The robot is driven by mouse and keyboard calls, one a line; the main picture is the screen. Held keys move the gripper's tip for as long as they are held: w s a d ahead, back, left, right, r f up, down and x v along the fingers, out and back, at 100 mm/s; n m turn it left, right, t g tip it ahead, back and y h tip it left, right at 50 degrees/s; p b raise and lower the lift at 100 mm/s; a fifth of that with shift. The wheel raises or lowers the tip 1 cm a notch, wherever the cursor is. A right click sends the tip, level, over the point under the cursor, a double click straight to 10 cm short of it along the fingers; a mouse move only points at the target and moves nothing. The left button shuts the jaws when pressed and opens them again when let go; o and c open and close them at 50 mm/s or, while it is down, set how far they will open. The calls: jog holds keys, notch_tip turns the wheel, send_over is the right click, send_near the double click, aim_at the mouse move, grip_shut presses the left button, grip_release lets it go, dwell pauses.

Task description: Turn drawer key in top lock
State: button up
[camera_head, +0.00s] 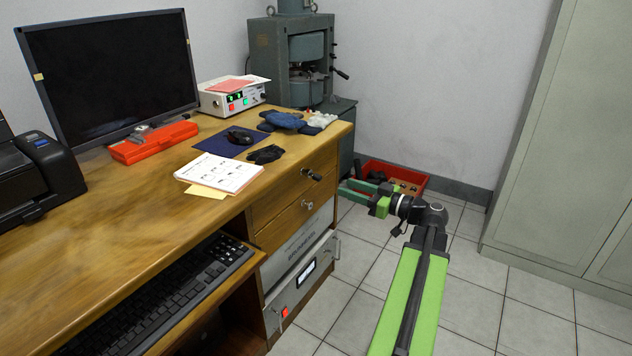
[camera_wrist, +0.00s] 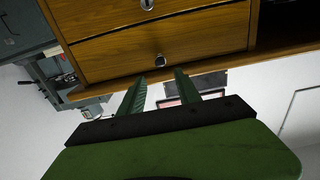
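The wooden drawer unit has two drawer fronts. The upper drawer (camera_head: 290,187) carries a dark key-like piece (camera_head: 312,174) in its lock; the lower drawer (camera_head: 298,217) has a round metal lock (camera_head: 307,204). The wrist view looks upside down: the upper drawer's lock (camera_wrist: 160,60) shows just beyond my fingertips, between them, and the lower lock (camera_wrist: 147,4) is at the top edge. Key detail is too small to tell. My gripper (camera_head: 350,190) is to the right of the drawers, apart from the key. Its green fingers (camera_wrist: 160,80) are open and empty.
The desk top (camera_head: 145,205) overhangs the drawers, with papers (camera_head: 218,173) and dark gloves (camera_head: 266,154) near its edge. A red crate (camera_head: 395,178) sits on the floor behind my gripper. A grey cabinet (camera_head: 565,140) stands right. Tiled floor between is free.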

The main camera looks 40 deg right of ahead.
aim_at(321, 179)
jog(key=x, duration=0.9)
jog(key=shift+w, duration=0.2)
